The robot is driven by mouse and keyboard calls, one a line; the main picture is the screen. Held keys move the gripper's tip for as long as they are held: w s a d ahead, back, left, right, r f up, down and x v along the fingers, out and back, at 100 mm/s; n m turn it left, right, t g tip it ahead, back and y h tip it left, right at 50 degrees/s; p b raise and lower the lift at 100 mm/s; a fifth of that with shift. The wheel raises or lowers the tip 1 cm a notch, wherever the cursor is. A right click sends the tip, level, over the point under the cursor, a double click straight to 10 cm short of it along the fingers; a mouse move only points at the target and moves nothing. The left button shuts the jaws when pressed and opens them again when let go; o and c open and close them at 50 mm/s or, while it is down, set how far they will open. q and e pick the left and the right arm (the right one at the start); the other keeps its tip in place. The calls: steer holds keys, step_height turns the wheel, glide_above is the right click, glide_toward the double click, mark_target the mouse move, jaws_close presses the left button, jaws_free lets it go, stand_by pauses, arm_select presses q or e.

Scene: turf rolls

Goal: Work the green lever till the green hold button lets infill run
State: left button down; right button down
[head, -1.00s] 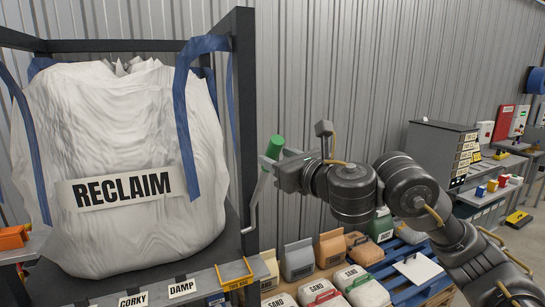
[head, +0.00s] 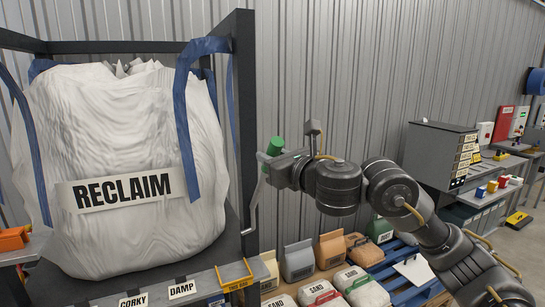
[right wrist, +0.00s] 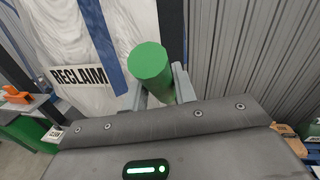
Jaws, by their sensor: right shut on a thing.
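The green lever's grip (head: 276,146) stands at the right side of the frame that holds the big bag, on a thin grey bent arm (head: 255,195). My right gripper (head: 270,162) is shut on the lever just below the top of its grip. In the right wrist view the round end of the green grip (right wrist: 150,66) sits between the two grey fingers (right wrist: 161,88). The fingers partly hide the lower part of the grip. My left gripper is not in view. I cannot make out the green hold button.
A large white bag labelled RECLAIM (head: 120,235) hangs in a dark frame (head: 243,100) beside the lever. Several sand bags (head: 325,292) lie on low pallets below my right arm. A grey cabinet (head: 435,150) stands at the right. A corrugated wall is behind.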

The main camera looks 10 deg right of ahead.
steer(key=shift+w+a+r+g+h, duration=0.15)
steer(key=shift+w+a+r+g, duration=0.15)
steer(key=shift+w+r, duration=0.4)
steer(key=shift+w+a+r+g+h, duration=0.15)
steer(key=shift+w+r+g, duration=0.15)
steer(key=shift+w+r, duration=0.35)
steer(key=shift+w+a+r+m+g+h+p, duration=0.25)
steer(key=shift+w+a+g, duration=0.3)
steer(key=shift+w, duration=0.85)
steer(key=shift+w+a+r+g+h+p, duration=0.15)
steer(key=shift+w+a+r+g+h, duration=0.2)
steer(key=shift+w+g, duration=0.75)
steer(key=shift+w+a+r+m+g+h+p, duration=0.15)
steer(key=shift+w+a+r+g+h+p, duration=0.2)
steer(key=shift+w, duration=1.3)
steer(key=shift+a+f, duration=0.1)
steer(key=c, duration=1.1)
jaws_free()
steer(key=shift+s, duration=0.1)
